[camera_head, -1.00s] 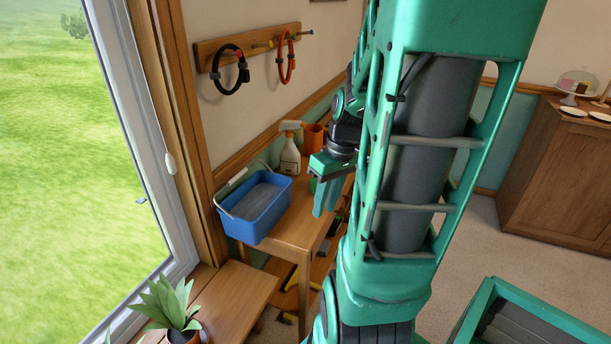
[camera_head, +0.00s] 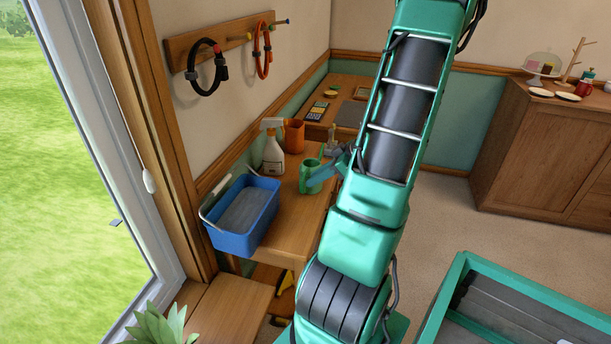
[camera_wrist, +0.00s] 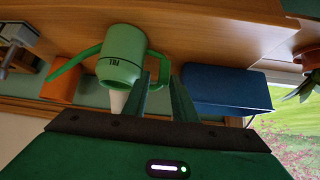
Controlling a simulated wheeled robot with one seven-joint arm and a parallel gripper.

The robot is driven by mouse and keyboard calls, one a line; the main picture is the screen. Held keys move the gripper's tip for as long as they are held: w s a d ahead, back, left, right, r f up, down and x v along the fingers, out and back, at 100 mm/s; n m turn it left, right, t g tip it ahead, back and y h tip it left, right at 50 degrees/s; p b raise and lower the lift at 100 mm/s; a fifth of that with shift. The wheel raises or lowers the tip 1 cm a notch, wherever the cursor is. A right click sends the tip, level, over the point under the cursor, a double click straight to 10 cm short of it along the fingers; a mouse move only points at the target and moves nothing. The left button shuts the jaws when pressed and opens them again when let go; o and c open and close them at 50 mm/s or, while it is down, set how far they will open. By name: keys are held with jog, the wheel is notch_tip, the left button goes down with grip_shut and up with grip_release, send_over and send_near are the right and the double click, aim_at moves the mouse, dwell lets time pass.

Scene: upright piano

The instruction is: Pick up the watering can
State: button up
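The green watering can (camera_head: 309,178) stands on the wooden table beside the spray bottle. In the wrist view, which looks upside down, the can (camera_wrist: 121,62) shows its "FILL" marking, with its spout to the left. My gripper (camera_head: 322,176) is at the can's right side in the head view, partly hidden by my arm.
A blue basin (camera_head: 232,236), a white spray bottle (camera_head: 273,152) and an orange pot (camera_head: 294,135) crowd the table (camera_head: 297,222). A grey metal tool (camera_wrist: 22,42) is left in the wrist view. Bare tabletop lies in front of the can.

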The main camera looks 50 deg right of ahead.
aim_at(305, 192)
jog(key=x, duration=0.2)
jog(key=a+x, duration=0.1)
jog(key=x, duration=0.1)
jog(key=shift+w+f, duration=0.1)
jog(key=shift+w, duration=0.25)
jog(key=x, duration=0.5)
jog(key=shift+w+a+f, duration=0.1)
jog(key=shift+w+f, duration=0.1)
grip_shut()
